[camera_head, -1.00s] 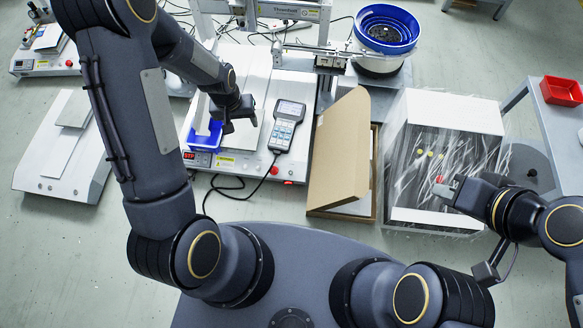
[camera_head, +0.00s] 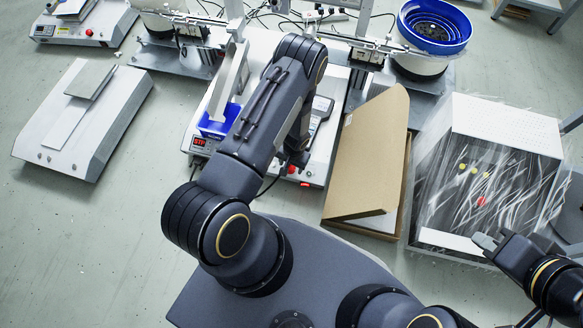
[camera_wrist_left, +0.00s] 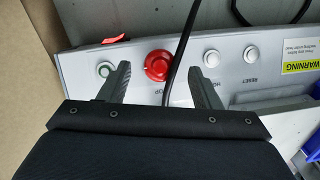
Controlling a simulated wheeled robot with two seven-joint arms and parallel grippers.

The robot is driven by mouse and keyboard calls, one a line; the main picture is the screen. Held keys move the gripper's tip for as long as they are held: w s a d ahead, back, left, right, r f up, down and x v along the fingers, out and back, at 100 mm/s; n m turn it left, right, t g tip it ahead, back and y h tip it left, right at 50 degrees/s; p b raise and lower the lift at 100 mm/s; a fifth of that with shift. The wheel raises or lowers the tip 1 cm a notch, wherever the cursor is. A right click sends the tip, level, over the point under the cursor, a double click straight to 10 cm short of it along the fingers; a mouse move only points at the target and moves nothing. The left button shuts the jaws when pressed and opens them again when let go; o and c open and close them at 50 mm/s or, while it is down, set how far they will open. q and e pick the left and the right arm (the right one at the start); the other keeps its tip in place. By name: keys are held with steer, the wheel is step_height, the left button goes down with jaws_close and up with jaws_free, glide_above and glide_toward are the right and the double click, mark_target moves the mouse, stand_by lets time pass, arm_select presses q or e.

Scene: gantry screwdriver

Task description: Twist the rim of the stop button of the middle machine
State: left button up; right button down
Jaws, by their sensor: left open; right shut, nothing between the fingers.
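The middle machine (camera_head: 262,48) is the white station behind my left arm. Its red stop button (camera_wrist_left: 158,66) is on the grey front panel in the left wrist view, and a bit of it shows in the head view (camera_head: 291,169). My left gripper (camera_wrist_left: 160,84) is open, with one finger on each side of the button in the picture; I cannot tell whether they touch it. In the head view my left forearm hides most of that gripper. My right gripper (camera_head: 487,243) is shut and empty, at the front edge of the transparent-fronted box at the right.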

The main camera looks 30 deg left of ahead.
arm_select(q)
steer(key=shift+f, duration=0.8)
steer(key=c, duration=1)
